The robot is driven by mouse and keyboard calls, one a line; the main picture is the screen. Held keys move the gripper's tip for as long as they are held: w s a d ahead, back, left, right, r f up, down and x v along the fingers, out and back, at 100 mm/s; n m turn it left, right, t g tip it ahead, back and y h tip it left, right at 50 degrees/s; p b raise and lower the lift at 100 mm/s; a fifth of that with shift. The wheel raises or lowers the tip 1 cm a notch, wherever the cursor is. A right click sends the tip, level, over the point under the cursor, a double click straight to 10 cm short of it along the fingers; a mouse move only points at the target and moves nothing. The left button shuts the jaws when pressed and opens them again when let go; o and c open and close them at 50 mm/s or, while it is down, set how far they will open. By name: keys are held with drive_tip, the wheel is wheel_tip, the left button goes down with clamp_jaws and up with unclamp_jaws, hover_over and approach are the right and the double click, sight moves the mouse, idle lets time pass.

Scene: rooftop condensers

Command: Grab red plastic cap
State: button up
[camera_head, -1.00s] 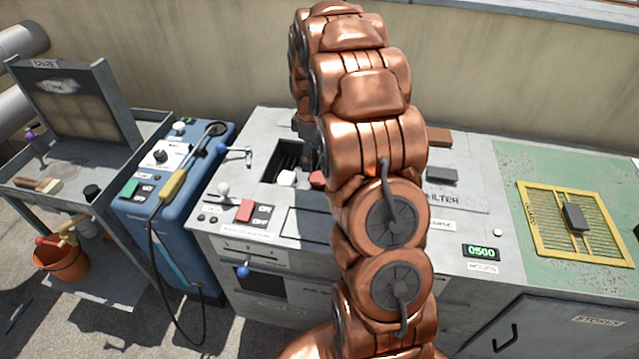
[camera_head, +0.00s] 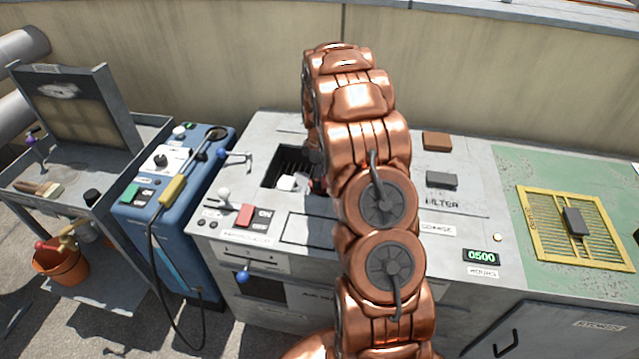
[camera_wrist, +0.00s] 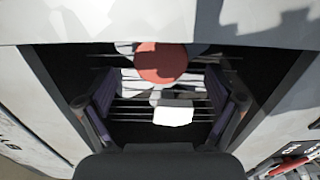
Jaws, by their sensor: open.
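The red plastic cap (camera_wrist: 161,62) is a round red disc in the upper middle of the wrist view. It lies among white pieces in the dark, slatted opening of the grey unit. My gripper (camera_wrist: 160,98) is open, with one finger to the left and one to the right of the picture's middle. The cap shows between and beyond the fingers, and I see no contact. In the head view the opening (camera_head: 270,176) is partly hidden behind my arm, and only a small trace of red shows beside it.
A white block (camera_wrist: 173,114) lies between the fingers in the wrist view. The opening's walls are close on both sides. A red switch (camera_head: 244,215), a white-knobbed lever (camera_head: 224,196) and a blue-knobbed lever (camera_head: 234,154) stand near the opening. A blue machine (camera_head: 165,215) is at left.

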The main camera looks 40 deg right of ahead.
wheel_tip(320, 180, down, 2)
drive_tip(key=shift+f, duration=0.2)
drive_tip(key=c, duration=0.9)
drive_tip(key=shift+r, duration=0.1)
